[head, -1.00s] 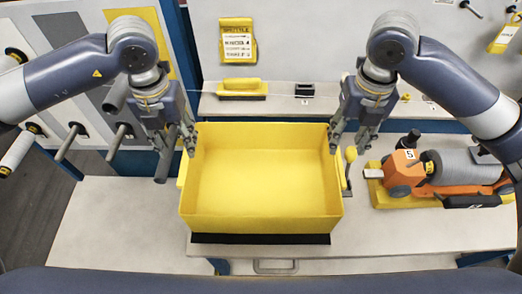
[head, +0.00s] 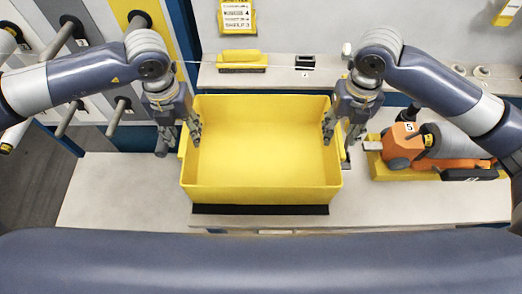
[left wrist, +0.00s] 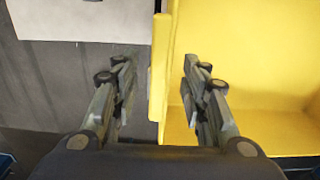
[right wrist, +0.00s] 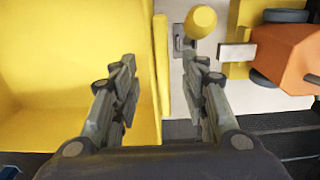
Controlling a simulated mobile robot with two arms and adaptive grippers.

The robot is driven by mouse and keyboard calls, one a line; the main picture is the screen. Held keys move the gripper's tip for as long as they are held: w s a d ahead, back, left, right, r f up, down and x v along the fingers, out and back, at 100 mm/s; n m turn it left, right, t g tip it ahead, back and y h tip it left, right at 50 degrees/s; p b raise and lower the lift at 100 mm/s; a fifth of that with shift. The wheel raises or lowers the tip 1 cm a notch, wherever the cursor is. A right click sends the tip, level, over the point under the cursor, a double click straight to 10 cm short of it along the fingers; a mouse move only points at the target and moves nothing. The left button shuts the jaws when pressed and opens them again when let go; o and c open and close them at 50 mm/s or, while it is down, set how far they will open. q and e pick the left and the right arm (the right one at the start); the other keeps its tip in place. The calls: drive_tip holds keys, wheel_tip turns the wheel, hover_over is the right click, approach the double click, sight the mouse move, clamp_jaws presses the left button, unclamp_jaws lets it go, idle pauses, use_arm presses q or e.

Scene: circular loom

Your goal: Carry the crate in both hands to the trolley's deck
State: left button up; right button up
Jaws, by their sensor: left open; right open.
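The yellow crate (head: 262,196) is empty and sits upright on a black mat (head: 260,209) on the light bench. My left gripper (head: 180,143) is open at the crate's left wall. In the left wrist view its fingers (left wrist: 158,70) are apart, with the crate's wall (left wrist: 160,65) between them. My right gripper (head: 342,138) is open at the right wall; in the right wrist view its fingers (right wrist: 160,75) stand either side of that wall (right wrist: 161,65). I cannot tell whether any finger touches the crate. The trolley cannot be made out.
An orange device (head: 402,142) with a grey roll stands on a yellow base right of the crate. A yellow-handled lever (right wrist: 200,22) is close beside my right gripper. A yellow brush (head: 242,62) lies on the back shelf. Rods (head: 118,116) stick out at the left.

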use_arm(q)
drive_tip(key=shift+f, duration=1.35)
use_arm(e)
drive_tip(key=shift+f, duration=1.4)
use_arm(q)
clamp_jaws()
use_arm(e)
clamp_jaws()
